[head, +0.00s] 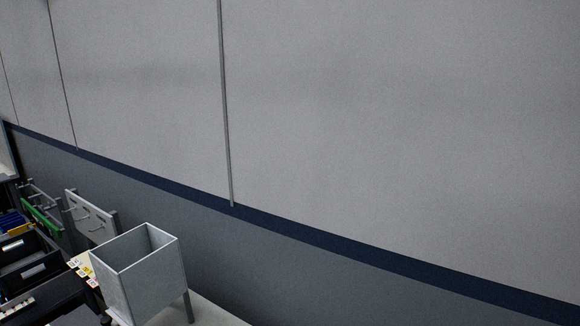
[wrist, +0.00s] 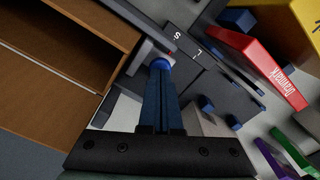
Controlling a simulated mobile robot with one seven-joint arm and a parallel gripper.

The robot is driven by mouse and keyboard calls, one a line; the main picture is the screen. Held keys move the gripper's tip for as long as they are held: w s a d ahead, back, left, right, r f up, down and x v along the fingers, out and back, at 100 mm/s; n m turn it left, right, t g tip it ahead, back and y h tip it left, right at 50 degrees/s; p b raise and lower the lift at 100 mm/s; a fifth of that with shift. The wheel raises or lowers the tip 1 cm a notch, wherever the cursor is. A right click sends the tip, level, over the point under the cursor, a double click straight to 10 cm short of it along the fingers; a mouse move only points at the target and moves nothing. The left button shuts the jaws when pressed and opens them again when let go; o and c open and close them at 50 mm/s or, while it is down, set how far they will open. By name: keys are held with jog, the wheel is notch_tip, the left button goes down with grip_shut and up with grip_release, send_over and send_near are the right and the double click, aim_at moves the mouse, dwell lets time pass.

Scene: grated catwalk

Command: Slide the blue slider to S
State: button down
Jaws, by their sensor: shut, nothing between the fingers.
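In the wrist view, a dark panel (wrist: 187,44) carries the white letters S and L, with a small red mark near S. A bright blue round piece (wrist: 160,63), which looks like the slider's knob, shows right at the tips of my gripper (wrist: 161,73). My gripper is shut, with its dark blue fingers together and nothing between them. I cannot tell whether the tips touch the blue piece, and the fingers hide part of what lies below it. The head view shows neither my gripper nor the slider clearly.
In the wrist view, a brown open cabinet (wrist: 60,50) stands left of the panel, and a red lettered block (wrist: 262,66) and other blue pieces lie to the right. In the head view, a grey metal bin (head: 140,275) and black drawers (head: 30,265) stand at lower left before a wall.

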jog(key=shift+f, duration=0.4)
jog(key=shift+d, duration=0.1)
dwell(0.5)
notch_tip(320, 180, up, 6)
jog(key=p, duration=0.7)
jog(key=shift+r, duration=0.1)
dwell(0.3)
